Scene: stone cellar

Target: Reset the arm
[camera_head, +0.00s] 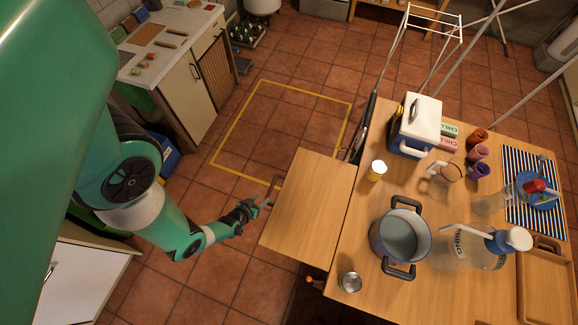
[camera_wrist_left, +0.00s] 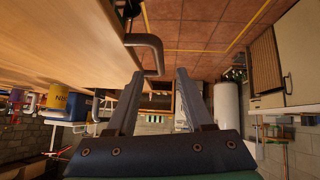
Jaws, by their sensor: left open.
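My left arm comes in from the left in the head view. My left gripper (camera_head: 262,201) is open and empty, a little left of the table's wooden side leaf (camera_head: 308,205). The wrist view shows its two fingers (camera_wrist_left: 158,95) spread apart with nothing between them. A grey metal handle (camera_wrist_left: 148,46) on the table's edge lies close to the fingertips there; I cannot tell whether they touch. My right gripper is in neither view.
A counter (camera_head: 165,50) stands at back left. Yellow tape (camera_head: 235,110) marks clear floor.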

